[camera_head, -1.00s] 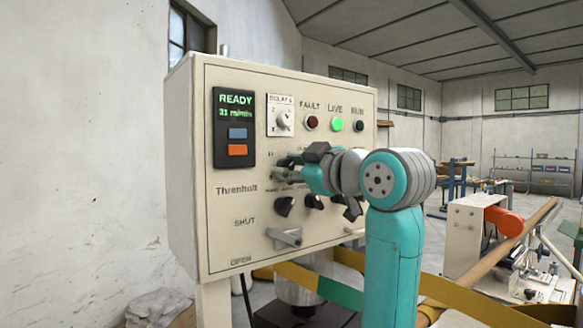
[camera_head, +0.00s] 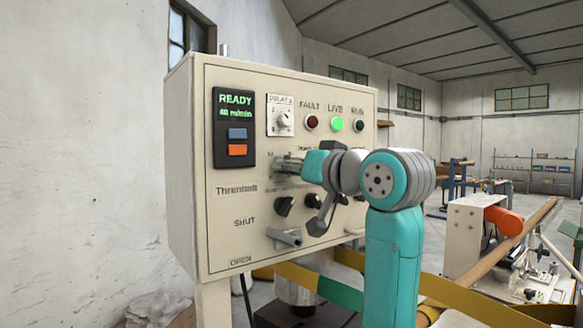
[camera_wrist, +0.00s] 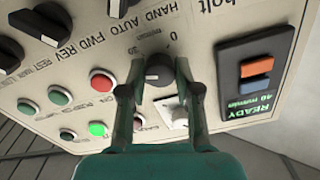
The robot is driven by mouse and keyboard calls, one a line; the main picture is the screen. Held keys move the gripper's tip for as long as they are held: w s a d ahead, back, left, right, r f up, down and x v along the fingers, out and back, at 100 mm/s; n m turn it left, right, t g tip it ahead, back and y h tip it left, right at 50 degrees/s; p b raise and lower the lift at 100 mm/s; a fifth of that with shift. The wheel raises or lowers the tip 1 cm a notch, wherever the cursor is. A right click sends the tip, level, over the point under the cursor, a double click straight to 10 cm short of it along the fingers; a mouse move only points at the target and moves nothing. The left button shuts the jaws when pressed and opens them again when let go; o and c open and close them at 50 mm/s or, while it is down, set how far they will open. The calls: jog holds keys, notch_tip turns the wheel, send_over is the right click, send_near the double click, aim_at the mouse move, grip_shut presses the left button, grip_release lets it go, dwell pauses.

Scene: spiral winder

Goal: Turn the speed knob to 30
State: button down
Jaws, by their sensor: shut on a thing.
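The speed knob (camera_wrist: 158,76) is a dark round knob with a pale mark in the wrist view, on the cream panel (camera_head: 220,215). My gripper (camera_wrist: 153,82) is shut on it, one finger on each side. In the head view my gripper (camera_head: 288,166) covers the knob, so its pointer and scale cannot be read there. The display (camera_head: 234,127) shows READY in green and a speed below it. In the wrist view the display (camera_wrist: 252,85) is upside down and seems to read 40 m/min.
Above sits a white-plated dial (camera_head: 281,119), beside a red lamp (camera_head: 311,123), a lit green lamp (camera_head: 337,125) and a dark green one. Dark selector knobs (camera_head: 284,206) and a grey lever handle (camera_head: 284,238) stick out close below my gripper.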

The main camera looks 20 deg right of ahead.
jog(key=m, duration=0.5)
jog(key=shift+f, duration=0.1)
jog(key=shift+m, duration=0.3)
dwell(0.4)
jog(key=c, duration=0.8)
grip_release()
jog(key=shift+s, duration=0.1)
jog(key=v, duration=1.1)
jog(key=shift+s, duration=0.35)
jog(key=shift+d, duration=0.15)
